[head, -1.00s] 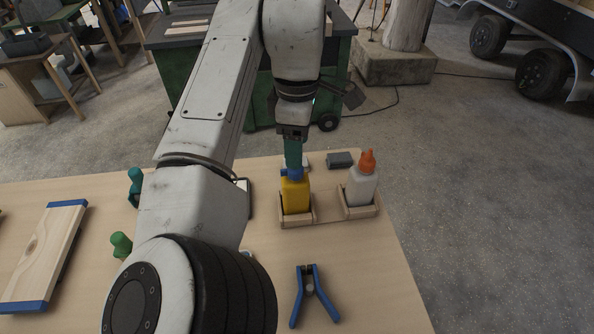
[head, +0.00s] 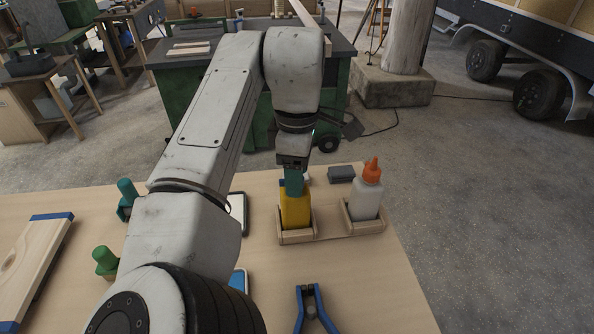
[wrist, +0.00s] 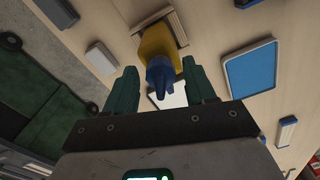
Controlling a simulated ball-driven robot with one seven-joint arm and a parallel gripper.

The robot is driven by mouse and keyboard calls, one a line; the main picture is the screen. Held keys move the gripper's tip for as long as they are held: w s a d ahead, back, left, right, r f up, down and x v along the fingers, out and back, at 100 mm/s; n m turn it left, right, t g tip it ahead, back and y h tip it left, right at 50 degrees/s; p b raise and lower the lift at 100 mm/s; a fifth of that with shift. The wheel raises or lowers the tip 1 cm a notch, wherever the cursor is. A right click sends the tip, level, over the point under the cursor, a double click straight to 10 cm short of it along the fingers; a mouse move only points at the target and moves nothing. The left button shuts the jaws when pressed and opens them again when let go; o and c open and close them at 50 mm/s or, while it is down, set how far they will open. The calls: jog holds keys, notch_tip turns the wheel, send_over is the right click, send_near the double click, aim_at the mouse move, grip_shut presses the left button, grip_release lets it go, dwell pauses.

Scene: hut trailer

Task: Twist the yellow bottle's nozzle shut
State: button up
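The yellow bottle (head: 295,212) stands upright in the left pocket of a wooden holder (head: 297,239). It also shows in the wrist view (wrist: 158,40), with its blue nozzle (wrist: 161,77) pointing toward my gripper. My gripper (head: 293,186) is directly above the bottle, with its teal fingers pointing down and hiding the nozzle in the head view. In the wrist view my gripper (wrist: 160,68) is open. Its fingers stand on either side of the nozzle, with a visible gap on both sides.
A white bottle with an orange nozzle (head: 367,198) stands in the holder's right pocket. A grey block (head: 341,174) lies behind it. Blue-handled pliers (head: 310,310) lie in front. Green-handled clamps (head: 106,260) and a wooden board (head: 30,262) are at the left.

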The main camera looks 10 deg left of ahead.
jog(key=c, duration=0.9)
jog(key=shift+r+p, duration=0.1)
jog(key=shift+p, duration=0.35)
jog(key=m+p, duration=0.3)
jog(key=shift+r, duration=0.15)
jog(key=m+p, duration=0.5)
jog(key=shift+s, duration=0.15)
jog(key=m+p, duration=0.3)
jog(key=m, duration=0.2)
jog(key=shift+a+m, duration=0.1)
jog(key=shift+m, duration=0.3)
jog(key=shift+f+m+p, duration=0.15)
jog(key=shift+m+p, duration=0.35)
jog(key=shift+m, duration=0.5)
jog(key=shift+f+m+p, duration=0.1)
jog(key=shift+m+p, duration=0.4)
jog(key=shift+m, duration=0.5)
jog(key=shift+a, duration=0.1)
